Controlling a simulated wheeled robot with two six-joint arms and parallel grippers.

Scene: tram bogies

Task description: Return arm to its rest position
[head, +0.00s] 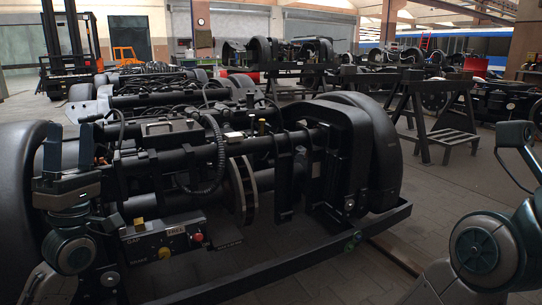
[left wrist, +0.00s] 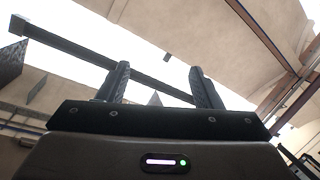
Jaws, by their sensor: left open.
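My left gripper (head: 69,143) is raised at the left of the head view, in front of the near bogie (head: 222,150). Its two dark fingers point upward and stand apart. In the left wrist view the same gripper (left wrist: 160,78) is open, with nothing between the fingers and the roof behind them. Parts of my right arm (head: 485,245) show at the right edge of the head view.
A control box (head: 162,242) with a red button sits low, close to my left arm. The bogie's dark frame rail (head: 290,262) runs along the front. A trestle (head: 440,115) stands behind at right. Paved floor (head: 345,270) is free between the bogie and my right arm.

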